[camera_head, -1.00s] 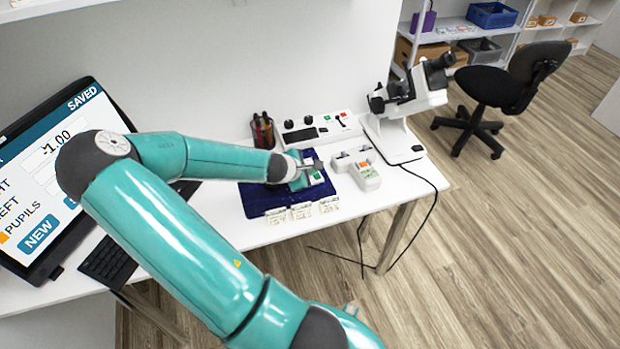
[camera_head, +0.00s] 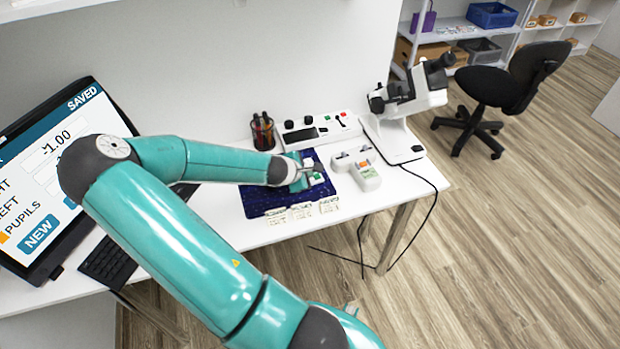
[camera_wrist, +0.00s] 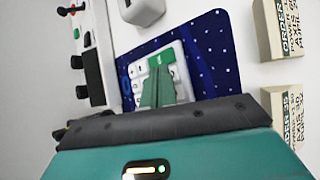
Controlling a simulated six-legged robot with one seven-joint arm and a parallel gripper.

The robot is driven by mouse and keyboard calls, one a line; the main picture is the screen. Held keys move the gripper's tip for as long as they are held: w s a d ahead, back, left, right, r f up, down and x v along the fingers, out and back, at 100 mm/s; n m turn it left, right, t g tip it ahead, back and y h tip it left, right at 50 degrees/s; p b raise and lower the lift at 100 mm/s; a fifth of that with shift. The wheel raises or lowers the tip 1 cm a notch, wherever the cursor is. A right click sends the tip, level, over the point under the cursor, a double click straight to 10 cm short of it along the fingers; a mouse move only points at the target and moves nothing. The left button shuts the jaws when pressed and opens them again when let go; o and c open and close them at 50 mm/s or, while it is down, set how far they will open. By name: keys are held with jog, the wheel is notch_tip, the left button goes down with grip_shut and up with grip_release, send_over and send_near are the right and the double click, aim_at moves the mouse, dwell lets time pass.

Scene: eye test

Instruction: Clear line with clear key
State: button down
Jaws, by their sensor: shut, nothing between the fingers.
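A small white device (camera_wrist: 181,57) with a green panel (camera_wrist: 162,58) lies on a dark blue dotted mat (camera_wrist: 210,40) in the wrist view. My gripper (camera_wrist: 157,70) is shut and empty. Its teal fingers point at this device and cover part of its face. Whether the tips touch it I cannot tell. In the head view my gripper (camera_head: 306,172) is over the right part of the mat (camera_head: 262,202), and the device (camera_head: 319,179) shows partly beside it. No key marked clear can be read. A screen (camera_head: 45,180) at the left shows "SAVED", "-1.00" and "NEW".
Behind are a control box (camera_head: 345,128) and a pen cup (camera_head: 262,132). A white optical instrument (camera_head: 400,105) stands at the back right. Small printed blocks (camera_head: 302,211) line the mat's front edge.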

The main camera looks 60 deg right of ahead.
jog(key=shift+f, duration=0.5)
dwell(0.4)
jog(key=shift+r, duration=0.95)
jog(key=shift+r, duration=2.5)
